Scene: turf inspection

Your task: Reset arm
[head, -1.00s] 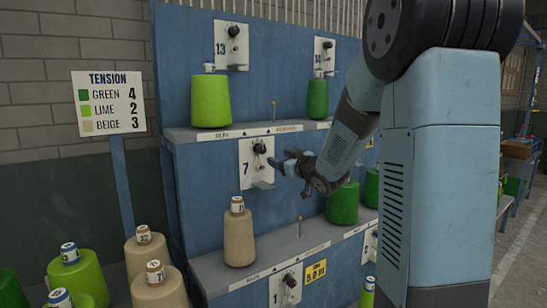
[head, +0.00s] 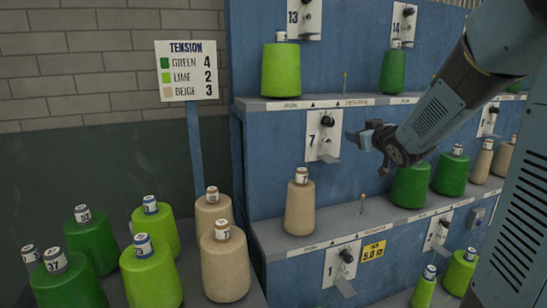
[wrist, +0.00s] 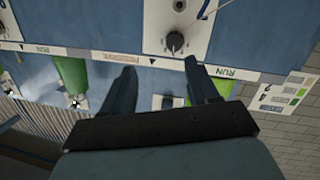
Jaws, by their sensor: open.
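My gripper (head: 362,137) is in front of the blue rack, right of the tension unit marked 7 (head: 323,137). In the wrist view my gripper (wrist: 162,75) has its two fingers apart with nothing between them. The wrist picture is turned over, and a black knob on a white plate (wrist: 175,40) shows beyond the fingers. A beige cone (head: 300,208) stands on the middle shelf below unit 7. My arm comes in from the upper right and hides part of the rack.
A lime cone (head: 281,70) and a green cone (head: 392,72) stand on the upper shelf. A tension sign (head: 186,70) stands at the left. Several green, lime and beige cones sit at the lower left, including a beige cone (head: 225,268). More cones line the shelf at right.

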